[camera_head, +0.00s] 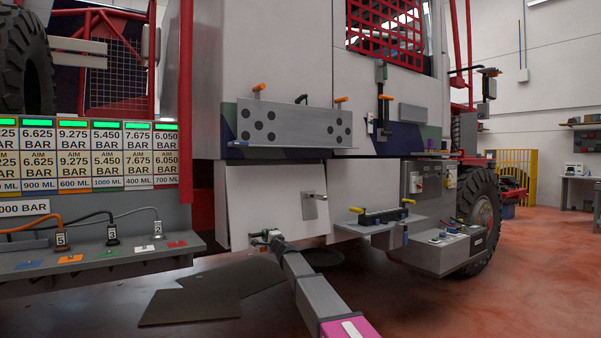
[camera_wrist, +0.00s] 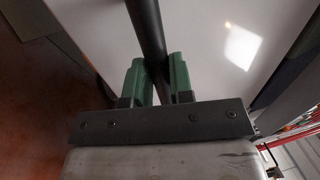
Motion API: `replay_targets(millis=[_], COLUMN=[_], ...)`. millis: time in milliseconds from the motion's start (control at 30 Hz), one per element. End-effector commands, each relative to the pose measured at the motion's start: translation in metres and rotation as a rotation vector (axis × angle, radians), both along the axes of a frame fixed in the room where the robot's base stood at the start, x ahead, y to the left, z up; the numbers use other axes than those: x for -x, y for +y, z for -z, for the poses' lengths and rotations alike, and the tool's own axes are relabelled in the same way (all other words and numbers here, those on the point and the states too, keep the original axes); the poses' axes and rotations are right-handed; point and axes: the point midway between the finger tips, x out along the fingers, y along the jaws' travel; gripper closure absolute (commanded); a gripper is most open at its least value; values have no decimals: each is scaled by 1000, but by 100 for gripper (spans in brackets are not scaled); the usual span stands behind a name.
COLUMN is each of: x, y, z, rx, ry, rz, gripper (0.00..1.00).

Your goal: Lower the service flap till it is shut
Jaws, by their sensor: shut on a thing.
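The service flap (camera_head: 262,203) is a white panel low on the truck's side. It hangs slightly tilted, with its lower part standing out from the body and a gap along its left edge. A grey plate with a small lever (camera_head: 314,200) is on its right part. Where the bar joins the flap is not clear.
A grey shelf (camera_head: 378,222) with a black-handled tool juts out right of the flap, above a grey step box (camera_head: 440,248). A hose panel (camera_head: 95,258) stands at left. Dark mats (camera_head: 190,303) lie on the floor below. Red floor is open at right.

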Motion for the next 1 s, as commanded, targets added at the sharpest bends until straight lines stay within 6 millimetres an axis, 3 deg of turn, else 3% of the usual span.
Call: replay_targets(millis=[233,600,633,700,1000], x=[-7,-46,-41,-40,-38], y=[3,30,27,27,26], z=[0,13,11,12,13], rx=[-13,-91,-88,-87,-85], ry=[-14,-130,-130,-127,-125], rz=[-2,-3,-2,-1,-1], gripper=[100,100,69,49,49])
